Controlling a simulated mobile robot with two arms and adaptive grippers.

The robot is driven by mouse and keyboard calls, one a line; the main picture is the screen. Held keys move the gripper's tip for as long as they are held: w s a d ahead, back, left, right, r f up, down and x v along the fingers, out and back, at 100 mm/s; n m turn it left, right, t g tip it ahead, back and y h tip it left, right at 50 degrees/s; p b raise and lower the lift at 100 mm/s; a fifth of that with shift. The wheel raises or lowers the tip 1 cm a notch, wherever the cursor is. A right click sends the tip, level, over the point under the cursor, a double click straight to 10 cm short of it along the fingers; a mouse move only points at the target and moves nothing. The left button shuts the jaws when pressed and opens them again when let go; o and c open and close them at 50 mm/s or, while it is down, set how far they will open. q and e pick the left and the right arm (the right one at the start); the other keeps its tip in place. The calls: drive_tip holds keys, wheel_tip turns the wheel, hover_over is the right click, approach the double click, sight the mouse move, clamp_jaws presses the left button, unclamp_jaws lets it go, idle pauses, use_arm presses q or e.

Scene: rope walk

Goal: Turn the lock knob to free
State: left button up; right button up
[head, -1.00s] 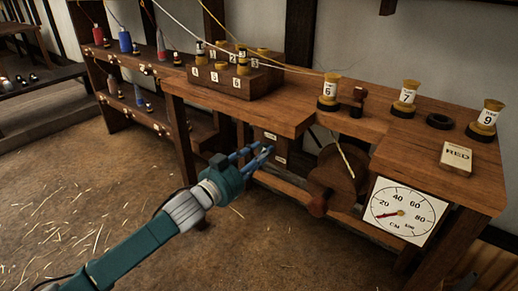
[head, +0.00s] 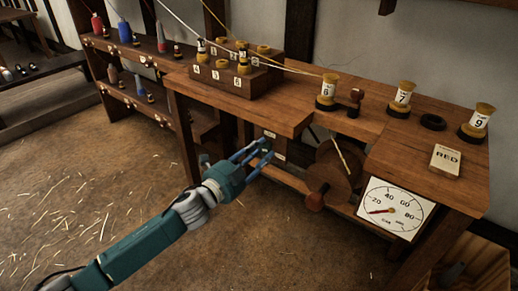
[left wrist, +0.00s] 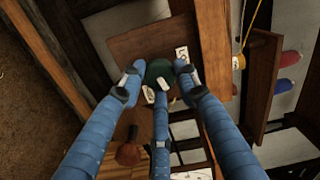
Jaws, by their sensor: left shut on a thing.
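The lock knob (left wrist: 158,69) is a dark green round part on a brown wooden panel (left wrist: 125,48) in the left wrist view. My left gripper (left wrist: 158,80) has its blue fingers around the knob and is shut on it. My right gripper is not in view.
The workbench (head: 300,107) carries numbered yellow spools and a "RED" card (head: 446,160). A wooden box (head: 480,265) stands at lower right. The floor at left is open.

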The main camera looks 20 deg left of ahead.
use_arm(q)
drive_tip(key=m, duration=0.3)
drive_tip(key=shift+s+d+r+m+p, duration=0.1)
drive_tip(key=shift+d+r+m+p, duration=0.2)
drive_tip(key=shift+m+p, duration=0.1)
drive_tip(key=shift+f+m, duration=0.25)
drive_tip(key=shift+m, duration=1.15)
drive_tip(key=shift+d, duration=0.1)
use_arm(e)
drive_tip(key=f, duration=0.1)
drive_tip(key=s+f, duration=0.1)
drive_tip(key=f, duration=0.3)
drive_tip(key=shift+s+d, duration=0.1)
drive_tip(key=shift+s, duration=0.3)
use_arm(q)
drive_tip(key=shift+s+f+m, duration=0.1)
drive_tip(key=shift+f+m, duration=0.1)
drive_tip(key=shift+m, duration=0.1)
drive_tip(key=o, duration=1)
drive_tip(key=shift+o, duration=0.9)
drive_tip(key=shift+d, duration=0.1)
drive_tip(key=shift+a, duration=0.2)
drive_tip(key=shift+s+a, duration=0.1)
drive_tip(key=v, duration=1.1)
drive_tip(key=shift+s, duration=0.3)
